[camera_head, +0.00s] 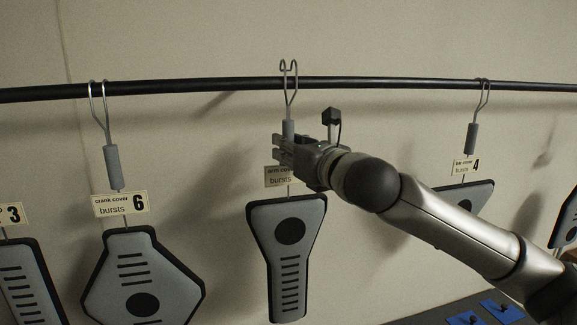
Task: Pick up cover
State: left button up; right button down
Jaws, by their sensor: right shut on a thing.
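The arm cover (287,262) is a grey panel with a black edge, a dark round spot and dark slots. It hangs upright in the middle of the head view from a wire hook (290,85) over a black rail. A tag reading "arm cover bursts" (278,177) sits above the panel, its right part hidden by my gripper. My right gripper (284,146) comes in from the right and is shut on the hook's grey grip (289,128), just below the rail. My left gripper is not in view.
The black rail (210,86) runs across the view before a pale wall. The crank cover (142,280), tagged 6, hangs to the left, with another cover (28,285) tagged 3 beyond. A bar cover (465,200) tagged 4 hangs right, partly behind my arm. Blue pieces (500,310) lie low right.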

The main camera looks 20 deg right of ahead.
aim_at(289, 120)
jog(key=s+r, duration=0.1)
jog(key=r, duration=0.1)
jog(key=s+a+r+b, duration=0.1)
jog(key=s+r, duration=0.2)
jog(key=r, duration=0.1)
jog(key=shift+s+a+r+b, duration=0.15)
jog(key=shift+s+b, duration=0.2)
jog(key=s+a+r+b, duration=0.2)
jog(key=s+r, duration=0.2)
jog(key=s, duration=0.5)
jog(key=shift+a+r+b, duration=0.15)
jog(key=shift+b, duration=0.15)
jog(key=c, duration=1.9)
grip_release()
grip_shut()
